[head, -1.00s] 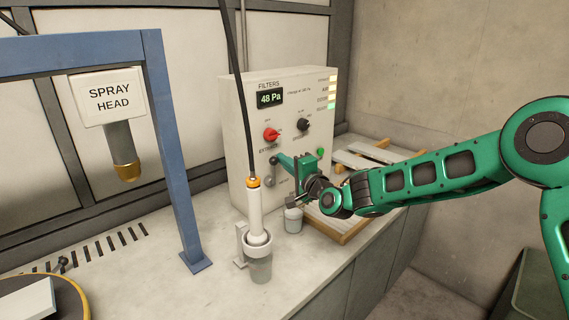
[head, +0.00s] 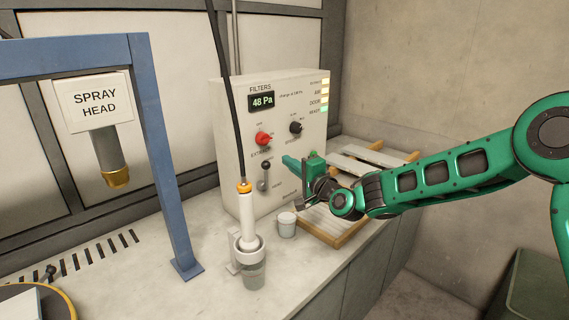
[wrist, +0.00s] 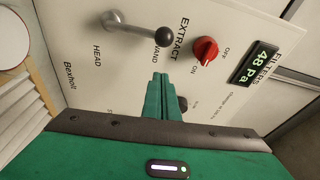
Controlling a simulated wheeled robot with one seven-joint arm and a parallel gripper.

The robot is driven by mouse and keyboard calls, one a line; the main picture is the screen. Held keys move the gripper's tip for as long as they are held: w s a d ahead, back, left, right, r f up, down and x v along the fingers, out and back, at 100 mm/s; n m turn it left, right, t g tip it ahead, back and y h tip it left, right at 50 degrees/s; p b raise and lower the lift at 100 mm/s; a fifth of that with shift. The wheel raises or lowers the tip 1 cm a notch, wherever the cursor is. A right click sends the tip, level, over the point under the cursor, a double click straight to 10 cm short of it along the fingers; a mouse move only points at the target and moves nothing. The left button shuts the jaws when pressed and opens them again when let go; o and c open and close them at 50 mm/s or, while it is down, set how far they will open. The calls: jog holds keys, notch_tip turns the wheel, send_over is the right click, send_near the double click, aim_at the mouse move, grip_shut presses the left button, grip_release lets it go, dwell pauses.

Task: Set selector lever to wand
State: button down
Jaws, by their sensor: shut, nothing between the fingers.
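The selector lever (head: 265,175) is a grey arm with a dark ball knob on the front of the white control box. It points upward, its knob above its pivot. In the wrist view the lever (wrist: 136,28) extends from its round pivot toward the WAND side, with the WAND label (wrist: 133,54) and HEAD label (wrist: 97,54) beside it. My gripper (head: 288,161) is right of the lever in the head view, its green fingers shut and empty. In the wrist view the fingertips (wrist: 160,76) are just below the knob in the picture, with a visible gap.
A red EXTRACT knob (head: 263,138) and black knob (head: 296,127) sit above the lever. The display (head: 262,101) reads 48 Pa. The white wand (head: 246,218) stands in a holder before the box.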

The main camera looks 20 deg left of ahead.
jog(key=v, duration=0.7)
jog(key=shift+w, duration=0.15)
